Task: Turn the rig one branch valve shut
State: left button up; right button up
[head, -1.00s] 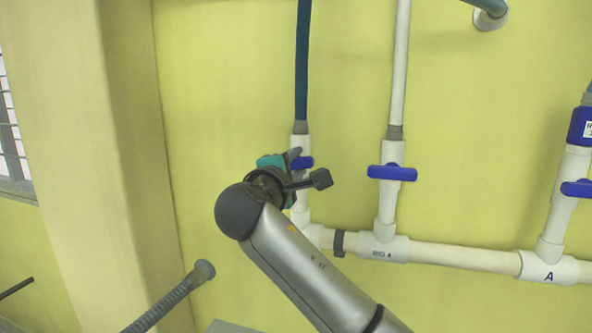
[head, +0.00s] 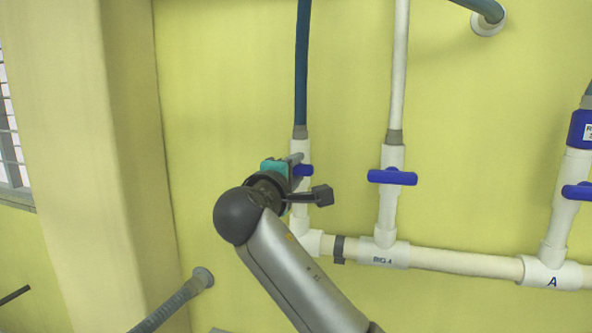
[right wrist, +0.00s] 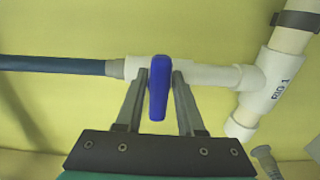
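The rig one branch valve has a blue handle (right wrist: 159,88) on a white pipe; the tee beside it is marked RIG 1 in the right wrist view. The handle lies across its pipe. In the head view only the right end of this handle (head: 306,170) shows, behind my gripper. My right gripper (right wrist: 159,80) has one finger on each side of the handle, with narrow gaps seen, so it looks open around it. In the head view the right gripper (head: 297,163) is partly hidden by its own wrist. My left gripper is not in view.
A second blue valve handle (head: 392,177) sits across the RIG 4 branch to the right. Another blue handle (head: 577,191) is above the tee marked A. A white manifold pipe (head: 465,259) runs along the yellow wall. A grey hose (head: 170,305) meets the wall at lower left.

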jog(key=shift+o, duration=1.4)
jog(key=b+v, duration=0.2)
jog(key=v, duration=1)
